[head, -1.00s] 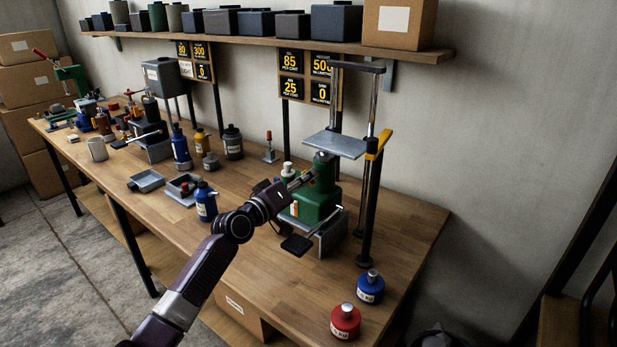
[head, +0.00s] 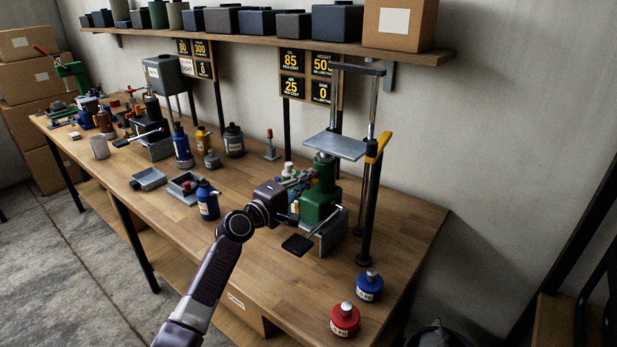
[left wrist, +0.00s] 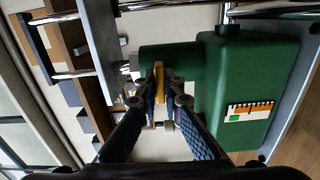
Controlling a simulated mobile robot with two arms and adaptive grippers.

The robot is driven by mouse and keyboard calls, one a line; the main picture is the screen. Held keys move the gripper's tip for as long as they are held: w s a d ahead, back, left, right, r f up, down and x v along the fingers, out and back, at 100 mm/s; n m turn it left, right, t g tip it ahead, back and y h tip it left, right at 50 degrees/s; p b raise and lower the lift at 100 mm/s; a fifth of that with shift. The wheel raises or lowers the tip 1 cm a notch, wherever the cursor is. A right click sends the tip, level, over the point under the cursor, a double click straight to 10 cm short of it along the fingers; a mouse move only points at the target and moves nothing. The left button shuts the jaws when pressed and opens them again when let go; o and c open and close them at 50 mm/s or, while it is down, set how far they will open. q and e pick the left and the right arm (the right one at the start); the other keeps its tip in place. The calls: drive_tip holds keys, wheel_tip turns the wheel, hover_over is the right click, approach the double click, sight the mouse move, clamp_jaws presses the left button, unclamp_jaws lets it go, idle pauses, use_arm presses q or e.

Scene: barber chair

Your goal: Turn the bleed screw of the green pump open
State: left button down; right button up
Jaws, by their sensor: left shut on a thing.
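The green pump (head: 321,205) stands upright on a grey base near the right part of the workbench, under a press plate. It fills the right half of the left wrist view (left wrist: 243,80), with a gauge strip on its side. My left gripper (head: 308,177) reaches to the pump's upper left side. In the left wrist view the fingertips (left wrist: 160,92) close around a narrow yellow piece (left wrist: 159,78) beside the pump's green neck. It appears to be the bleed screw, and the fingers hide much of it. My right gripper is not in view.
A grey press plate (head: 335,146) sits above the pump, with posts and a yellow-black clamp (head: 378,147) to its right. A black pedal (head: 297,244) juts out in front. A blue bottle (head: 207,201) stands left of my wrist.

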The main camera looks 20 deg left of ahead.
use_arm(q)
drive_tip(key=shift+f, duration=0.1)
idle(0.5)
drive_tip(key=c, duration=2.1)
unclamp_jaws()
drive_tip(key=shift+s, duration=0.1)
drive_tip(key=v, duration=1.2)
drive_tip(key=shift+a, duration=0.1)
